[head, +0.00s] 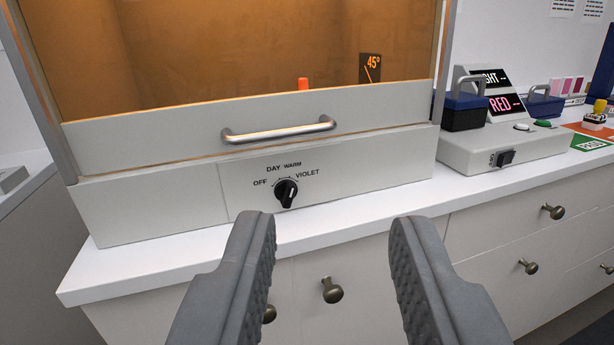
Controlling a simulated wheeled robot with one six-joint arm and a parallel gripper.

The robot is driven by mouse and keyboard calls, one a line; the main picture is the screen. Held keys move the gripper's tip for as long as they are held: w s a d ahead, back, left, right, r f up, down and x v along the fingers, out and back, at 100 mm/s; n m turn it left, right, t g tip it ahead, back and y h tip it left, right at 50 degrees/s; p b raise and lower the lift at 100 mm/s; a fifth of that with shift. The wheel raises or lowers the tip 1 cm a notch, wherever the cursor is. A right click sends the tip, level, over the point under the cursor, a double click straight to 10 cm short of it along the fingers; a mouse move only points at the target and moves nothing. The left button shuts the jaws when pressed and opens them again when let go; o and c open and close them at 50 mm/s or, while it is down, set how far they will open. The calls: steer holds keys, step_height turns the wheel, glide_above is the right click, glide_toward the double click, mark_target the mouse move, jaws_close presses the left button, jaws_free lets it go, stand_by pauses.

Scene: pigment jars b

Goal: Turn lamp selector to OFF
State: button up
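The lamp selector (286,193) is a black rotary knob with a white pointer mark, on the pale front panel of a booth. Labels around it read OFF at left, DAY and WARM above, and VIOLET at right. The white mark points up and slightly right; I cannot tell exactly which label it is set to. The booth's inside glows orange. My gripper (330,232) is open and empty, its two grey fingers wide apart in front of and below the knob, not touching it.
A metal handle bar (278,130) runs above the knob on the booth's front. Drawer knobs (332,290) stick out below. The space before the selector is clear.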

steer(key=w+d+f+y, duration=0.2)
steer(key=w+f+y, duration=0.1)
steer(key=w+f, duration=0.4)
steer(key=g+y, duration=0.1)
steer(key=y, duration=0.3)
glide_toward(290, 198)
steer(key=shift+n, duration=0.4)
steer(key=x, duration=0.8)
steer(key=shift+w, duration=0.25)
jaws_close()
